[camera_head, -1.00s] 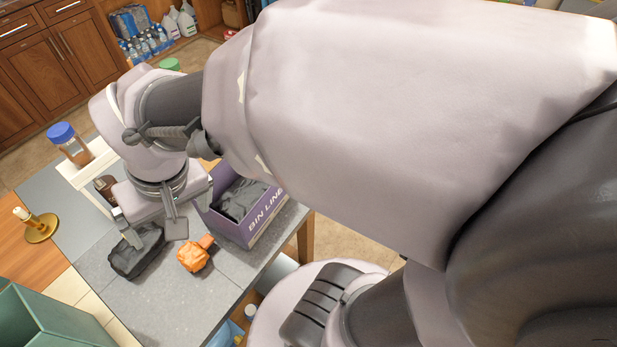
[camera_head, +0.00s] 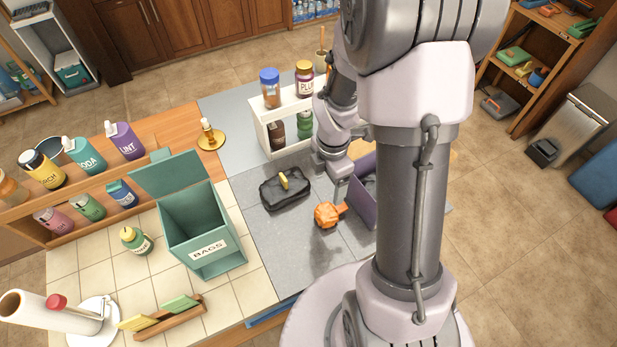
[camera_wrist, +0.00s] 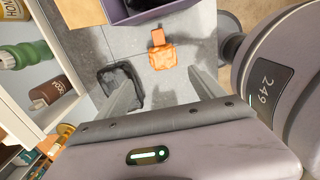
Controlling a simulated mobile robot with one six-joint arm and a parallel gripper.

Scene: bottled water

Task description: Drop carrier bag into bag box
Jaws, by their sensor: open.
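An orange crumpled bag (camera_head: 326,214), which looks like the carrier bag, lies on the grey worktop; it also shows in the wrist view (camera_wrist: 162,57). The bag box is a teal open-topped box labelled BAGS (camera_head: 207,252) with its lid raised, left of the worktop. A black bundle (camera_head: 272,199) lies left of the orange bag, and also shows in the wrist view (camera_wrist: 113,75). My gripper (camera_wrist: 165,88) is open and empty. In the wrist view its fingers point toward the worktop, and the orange bag appears beyond and between them, apart from both.
A purple bin-liner box (camera_head: 361,200) is right of the orange bag, partly hidden by my arm. A white rack (camera_head: 262,118) with bottles stands behind the worktop. A wooden shelf of bottles (camera_head: 40,205) is left of the bag box. Bare worktop lies around the orange bag.

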